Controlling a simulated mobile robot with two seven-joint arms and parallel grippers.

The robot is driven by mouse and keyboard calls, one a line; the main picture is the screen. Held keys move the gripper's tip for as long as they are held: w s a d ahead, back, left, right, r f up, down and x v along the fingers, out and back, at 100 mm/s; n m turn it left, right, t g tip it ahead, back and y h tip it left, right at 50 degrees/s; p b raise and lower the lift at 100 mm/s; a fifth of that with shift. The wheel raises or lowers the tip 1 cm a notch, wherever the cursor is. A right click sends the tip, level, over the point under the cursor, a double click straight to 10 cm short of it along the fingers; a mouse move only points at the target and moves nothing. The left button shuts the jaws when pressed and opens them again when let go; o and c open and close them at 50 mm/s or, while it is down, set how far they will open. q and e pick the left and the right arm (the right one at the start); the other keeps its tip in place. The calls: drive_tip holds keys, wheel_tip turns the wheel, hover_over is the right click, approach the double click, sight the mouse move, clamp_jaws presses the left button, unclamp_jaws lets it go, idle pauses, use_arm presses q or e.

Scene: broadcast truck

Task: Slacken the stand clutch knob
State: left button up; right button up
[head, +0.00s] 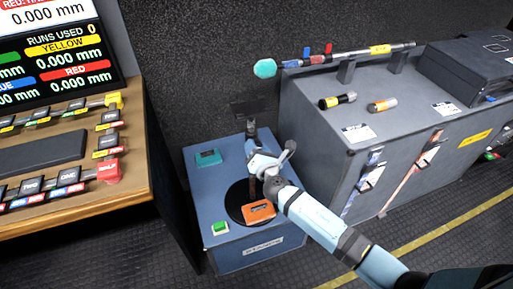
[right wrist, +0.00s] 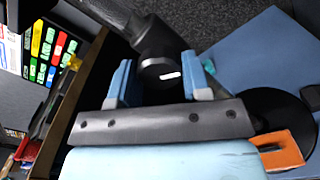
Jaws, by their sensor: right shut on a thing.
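A dark stand post (head: 251,128) rises from a blue box (head: 232,262) with a black round disc (head: 236,204) on top. My right gripper (head: 262,158) is at the post, above the disc. In the right wrist view, its two blue fingers (right wrist: 163,82) stand on either side of a black knob (right wrist: 158,70) with a small white mark on its end face. The gripper is shut on this knob. In the head view the gripper largely hides the knob. My left gripper is in neither view.
An orange block (head: 258,211), a green button (head: 220,228) and a teal item (head: 208,158) are on the box top. A wooden console (head: 140,190) stands to the left. A grey case (head: 325,150) stands close on the right, with a long rod (head: 345,55) across its top.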

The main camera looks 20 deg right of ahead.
drive_tip(key=shift+r, duration=0.15)
drive_tip(key=o, duration=0.9)
drive_tip(key=shift+o, duration=0.2)
drive_tip(key=s, duration=1.3)
drive_tip(key=shift+s+d, duration=0.25)
drive_tip(key=shift+s, duration=0.1)
